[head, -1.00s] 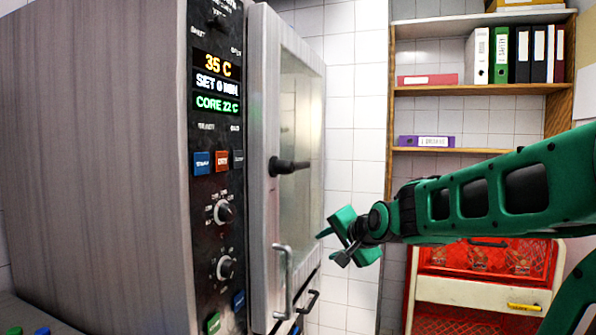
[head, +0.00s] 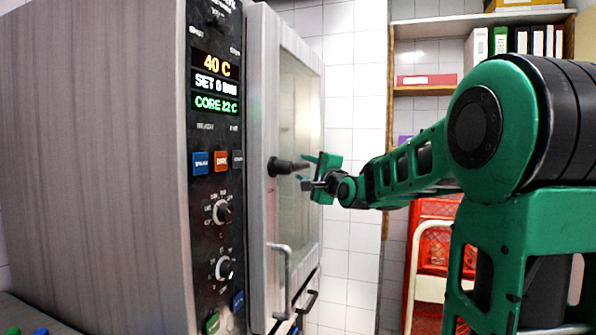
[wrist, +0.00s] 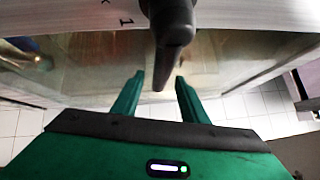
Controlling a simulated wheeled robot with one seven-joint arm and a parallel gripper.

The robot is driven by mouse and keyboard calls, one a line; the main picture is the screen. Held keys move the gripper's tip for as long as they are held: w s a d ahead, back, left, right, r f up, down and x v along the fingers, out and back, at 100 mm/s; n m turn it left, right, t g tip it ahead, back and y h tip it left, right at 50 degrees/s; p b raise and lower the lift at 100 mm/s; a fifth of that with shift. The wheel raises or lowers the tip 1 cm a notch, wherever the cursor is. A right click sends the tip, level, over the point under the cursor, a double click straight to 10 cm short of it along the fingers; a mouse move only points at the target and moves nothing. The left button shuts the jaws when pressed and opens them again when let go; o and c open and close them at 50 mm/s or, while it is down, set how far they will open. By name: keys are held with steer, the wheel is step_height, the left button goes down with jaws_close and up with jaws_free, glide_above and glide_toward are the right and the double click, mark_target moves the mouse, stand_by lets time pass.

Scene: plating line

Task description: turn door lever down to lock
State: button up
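The door lever (head: 288,167) is a black handle on the left edge of the oven door (head: 262,222). It points to the right, roughly level, in the head view. My gripper (head: 308,170) is at the lever's free end, to the right of it. In the wrist view the black lever (wrist: 172,38) hangs from the top, and its tip reaches the gap between the two green fingers (wrist: 158,85). The fingers are apart, with space on either side of the lever. I cannot tell whether either finger touches it.
A curved metal handle (head: 284,280) sits lower on the door, below the lever. The control panel (head: 215,130) with displays and knobs is to the left. A shelf with binders (head: 500,42) and a cart with a red crate (head: 437,215) stand behind my arm.

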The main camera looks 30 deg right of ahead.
mark_target(303, 168)
steer(key=shift+w+d+r, duration=0.1)
steer(key=shift+w, duration=0.75)
steer(key=shift+w+d+r, duration=0.1)
steer(key=shift+w, duration=0.7)
jaws_close()
